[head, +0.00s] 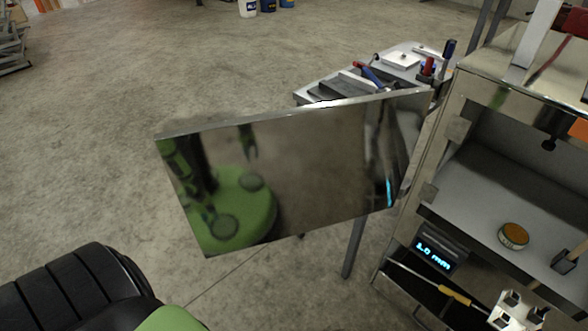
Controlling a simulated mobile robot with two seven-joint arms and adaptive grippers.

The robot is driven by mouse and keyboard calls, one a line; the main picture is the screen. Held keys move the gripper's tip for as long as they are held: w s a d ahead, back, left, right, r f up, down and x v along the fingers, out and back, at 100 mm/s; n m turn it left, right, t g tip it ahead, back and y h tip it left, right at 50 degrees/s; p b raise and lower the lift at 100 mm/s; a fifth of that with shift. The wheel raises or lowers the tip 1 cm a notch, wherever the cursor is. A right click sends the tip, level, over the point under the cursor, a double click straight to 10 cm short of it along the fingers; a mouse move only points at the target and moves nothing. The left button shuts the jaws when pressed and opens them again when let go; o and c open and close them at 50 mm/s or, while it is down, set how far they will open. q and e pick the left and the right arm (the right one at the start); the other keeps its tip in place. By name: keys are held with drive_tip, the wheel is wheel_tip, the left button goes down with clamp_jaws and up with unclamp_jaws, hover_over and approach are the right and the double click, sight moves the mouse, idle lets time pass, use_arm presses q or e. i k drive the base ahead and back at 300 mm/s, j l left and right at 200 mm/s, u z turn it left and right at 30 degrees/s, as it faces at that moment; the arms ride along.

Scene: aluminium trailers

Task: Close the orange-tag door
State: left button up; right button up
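A mirror-like metal door (320,165) stands wide open, reaching out to the left from the metal cabinet (425,190). Its face reflects a green base and dark arm parts. An orange patch (580,129) shows at the right picture edge, inside or beside the cabinet opening; I cannot tell if it is the tag. No tag shows on the visible door face. Neither of my grippers is in direct view.
A round orange-topped tin (513,237) sits on the cabinet shelf. Below are a blue-lit display (436,252), a yellow-handled screwdriver (455,294) and a white part (515,311). A tool-covered bench (400,62) stands behind the door. Floor at left is open.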

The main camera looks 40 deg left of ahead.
sight(240, 183)
drive_tip(key=j+z, duration=0.2)
drive_tip(key=j, duration=0.2)
drive_tip(key=k+j+z, duration=0.15)
drive_tip(key=j, duration=0.25)
drive_tip(key=k+j+z, duration=0.2)
drive_tip(key=j, duration=0.2)
drive_tip(key=j+z, duration=0.2)
drive_tip(key=j, duration=0.2)
drive_tip(key=k+j+z, duration=0.35)
drive_tip(key=j, duration=0.3)
drive_tip(key=i+j+z, duration=0.2)
drive_tip(key=j+z, duration=0.2)
drive_tip(key=j, duration=0.6)
drive_tip(key=j+z, duration=0.35)
drive_tip(key=j, duration=0.7)
